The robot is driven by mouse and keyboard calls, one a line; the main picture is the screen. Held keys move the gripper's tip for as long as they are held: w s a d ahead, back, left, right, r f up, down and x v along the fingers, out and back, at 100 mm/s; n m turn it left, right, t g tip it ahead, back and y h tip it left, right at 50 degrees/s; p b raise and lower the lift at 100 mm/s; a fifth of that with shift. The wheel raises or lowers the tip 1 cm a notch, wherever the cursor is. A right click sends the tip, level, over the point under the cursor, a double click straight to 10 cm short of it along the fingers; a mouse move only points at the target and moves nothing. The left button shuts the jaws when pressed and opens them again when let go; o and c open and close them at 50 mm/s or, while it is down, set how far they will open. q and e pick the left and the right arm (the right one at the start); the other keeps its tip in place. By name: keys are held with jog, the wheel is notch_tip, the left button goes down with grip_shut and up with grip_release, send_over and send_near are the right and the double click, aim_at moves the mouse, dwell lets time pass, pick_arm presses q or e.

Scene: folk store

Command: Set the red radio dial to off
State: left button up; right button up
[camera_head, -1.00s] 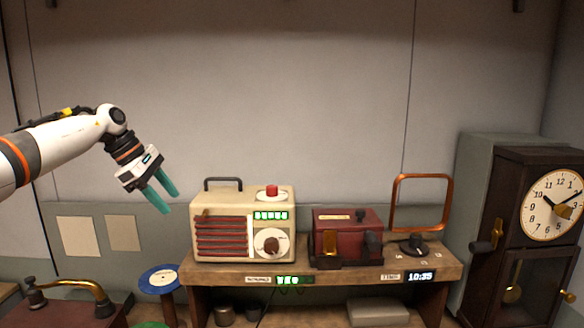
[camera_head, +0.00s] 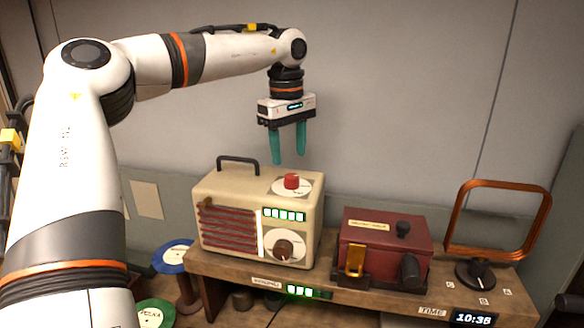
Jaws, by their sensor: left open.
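The cream radio (camera_head: 232,238) stands on a wooden shelf. Its red dial (camera_head: 291,181) sits on a white disc on the radio's top, toward the right. The dial's markings are too small to read. A brown knob (camera_head: 283,249) is on the radio's front, below a lit green bar display. My left gripper (camera_head: 288,158) is open and empty, its teal fingers pointing down. In the picture it is just above the red dial, apart from it. My right gripper is not in view.
A dark red box (camera_head: 384,238) stands right of the radio, then a copper loop (camera_head: 497,187) on a black knob base. The radio's dark carry handle (camera_head: 238,161) rises at its top left. The shelf's front edge (camera_head: 232,278) carries labels and displays. Wall space above is clear.

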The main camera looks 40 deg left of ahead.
aim_at(291, 176)
pick_arm(q)
jog(key=f, duration=0.1)
jog(key=f+p, duration=0.1)
jog(key=f, duration=0.1)
jog(key=f+p, duration=0.1)
jog(key=f, duration=0.1)
jog(key=shift+w+f, duration=0.2)
jog(key=shift+w, duration=0.2)
jog(key=shift+f, duration=0.4)
jog(key=shift+s, duration=0.1)
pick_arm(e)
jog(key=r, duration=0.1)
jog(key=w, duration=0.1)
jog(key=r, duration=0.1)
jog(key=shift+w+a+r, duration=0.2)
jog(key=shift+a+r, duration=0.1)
pick_arm(q)
jog(key=shift+c, duration=0.4)
jog(key=c, duration=0.9)
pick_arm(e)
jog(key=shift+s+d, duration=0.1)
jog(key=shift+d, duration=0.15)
